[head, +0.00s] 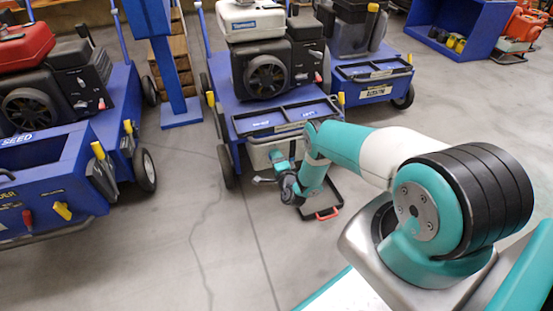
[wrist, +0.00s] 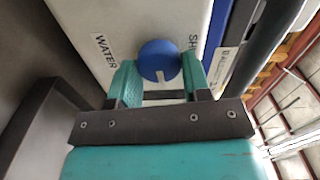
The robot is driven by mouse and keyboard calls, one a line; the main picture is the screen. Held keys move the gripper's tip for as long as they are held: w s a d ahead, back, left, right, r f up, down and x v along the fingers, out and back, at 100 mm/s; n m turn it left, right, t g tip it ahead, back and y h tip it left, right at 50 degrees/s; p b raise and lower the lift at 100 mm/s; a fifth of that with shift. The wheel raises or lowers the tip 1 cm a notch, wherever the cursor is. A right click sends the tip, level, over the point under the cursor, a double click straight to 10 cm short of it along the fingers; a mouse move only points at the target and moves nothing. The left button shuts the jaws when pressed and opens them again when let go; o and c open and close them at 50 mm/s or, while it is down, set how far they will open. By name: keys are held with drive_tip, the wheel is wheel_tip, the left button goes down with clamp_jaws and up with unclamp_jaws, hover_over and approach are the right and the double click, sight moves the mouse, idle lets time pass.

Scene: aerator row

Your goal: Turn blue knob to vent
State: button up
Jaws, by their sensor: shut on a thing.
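The round blue knob (wrist: 158,58) is on a white panel (wrist: 112,14) in the wrist view. A pale mark on the knob points toward the bottom of the picture. My gripper (wrist: 160,82) is shut on the knob, with one teal finger on each side. A "WATER" label (wrist: 103,47) is left of the knob. A label starting "SH" (wrist: 191,42) is right of it, partly hidden by a finger. No vent label shows. In the head view my gripper (head: 276,158) is at the white box on the middle machine's front; the knob cannot be made out there.
The middle blue machine (head: 225,90) has an engine on top and a black-railed tray. A blue machine with a red-topped engine (head: 28,48) stands left, another blue machine (head: 372,88) behind right. A black tray with an orange handle (head: 325,205) lies below my arm.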

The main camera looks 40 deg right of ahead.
drive_tip(key=shift+m, duration=0.7)
drive_tip(key=o, duration=0.9)
drive_tip(key=p+v, duration=1.2)
drive_tip(key=v, duration=0.5)
drive_tip(key=shift+s+p, duration=0.25)
drive_tip(key=shift+p, duration=0.05)
drive_tip(key=shift+r, duration=0.1)
